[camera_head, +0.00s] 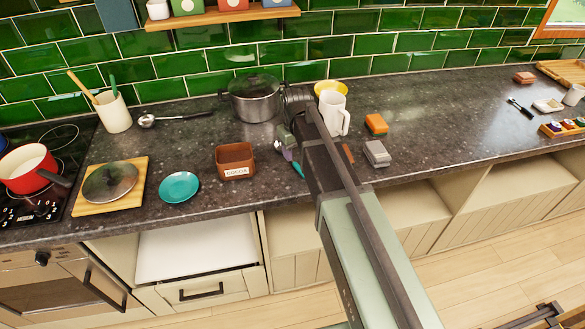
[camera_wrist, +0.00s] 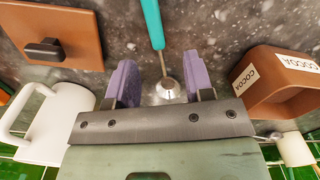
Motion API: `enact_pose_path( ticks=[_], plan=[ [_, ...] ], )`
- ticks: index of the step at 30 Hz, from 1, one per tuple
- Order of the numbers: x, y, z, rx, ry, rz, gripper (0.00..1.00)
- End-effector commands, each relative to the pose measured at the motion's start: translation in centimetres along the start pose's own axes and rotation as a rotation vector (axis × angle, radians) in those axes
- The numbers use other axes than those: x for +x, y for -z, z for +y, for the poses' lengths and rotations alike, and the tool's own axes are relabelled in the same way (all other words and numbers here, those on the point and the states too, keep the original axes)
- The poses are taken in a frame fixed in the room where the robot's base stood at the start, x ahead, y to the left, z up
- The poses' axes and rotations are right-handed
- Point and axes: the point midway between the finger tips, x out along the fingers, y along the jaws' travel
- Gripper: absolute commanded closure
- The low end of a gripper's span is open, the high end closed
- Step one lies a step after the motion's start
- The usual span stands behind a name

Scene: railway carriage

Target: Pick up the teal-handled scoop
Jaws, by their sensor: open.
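The teal-handled scoop lies on the dark speckled worktop (camera_head: 420,125), partly hidden by my arm in the head view. Its teal handle (camera_head: 298,170) points toward the front edge. In the wrist view the handle (camera_wrist: 152,22) runs out at the top and the shiny metal bowl (camera_wrist: 168,90) is between my fingers. My gripper (camera_wrist: 160,62) is open, with one purple finger on each side of the scoop's bowl and shaft and a gap on both sides. In the head view my gripper (camera_head: 287,153) is low by the scoop. I cannot tell its exact height above the worktop.
A brown cocoa box (camera_head: 236,162) is close on the left, and close on the right in the wrist view (camera_wrist: 285,80). A white mug (camera_head: 333,113), a steel pot (camera_head: 254,100) and a brown lid (camera_wrist: 50,30) are near. A teal plate (camera_head: 179,187) lies farther left.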

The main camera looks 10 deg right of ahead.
Motion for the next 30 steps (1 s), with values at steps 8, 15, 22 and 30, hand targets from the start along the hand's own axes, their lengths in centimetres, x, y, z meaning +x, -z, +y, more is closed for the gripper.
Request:
enact_pose_path(
  ticks=[8,15,22,30],
  plan=[
    [3.1,-0.3,0.1,0.001,0.0,0.0,0.52],
    [5.4,-0.4,0.2,0.0,0.0,0.0,0.52],
    [5.1,-0.4,0.2,0.001,0.0,0.0,0.66],
    [5.1,-0.4,0.2,0.001,0.0,0.0,1.0]
  ],
)
